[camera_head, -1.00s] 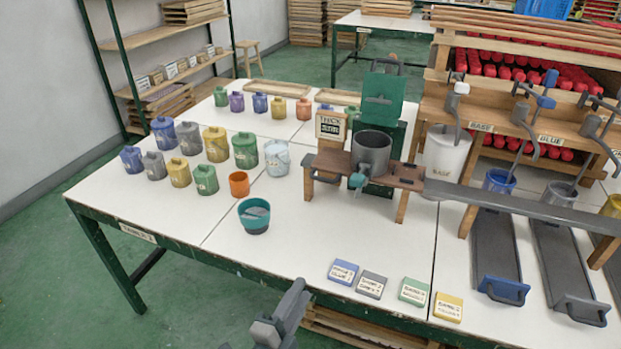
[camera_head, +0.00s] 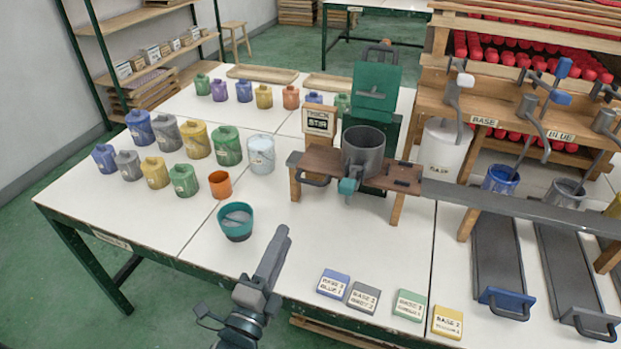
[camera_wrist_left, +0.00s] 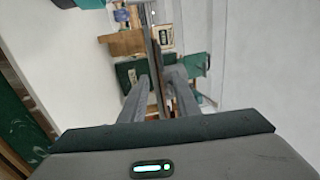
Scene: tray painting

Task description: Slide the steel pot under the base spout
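The steel pot (camera_head: 364,155) is a dark grey open cylinder. It stands upright on a wooden stand (camera_head: 322,160) in front of a green machine. The base spout (camera_head: 458,95) is a grey bent piece at the BASE label, right of the pot, above a white container (camera_head: 440,155). My left gripper (camera_head: 283,238) is over the front of the table, nearer than the pot and left of it, touching nothing. In the left wrist view its two fingers (camera_wrist_left: 158,82) are apart with nothing held between them. My right gripper is not in view.
A teal bowl (camera_head: 236,222) and an orange cup (camera_head: 220,185) stand left of my gripper. Several paint jars are behind them. Label tiles (camera_head: 363,296) lie along the front edge. A long grey rail (camera_head: 530,208) runs right from the stand. The white table before the stand is clear.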

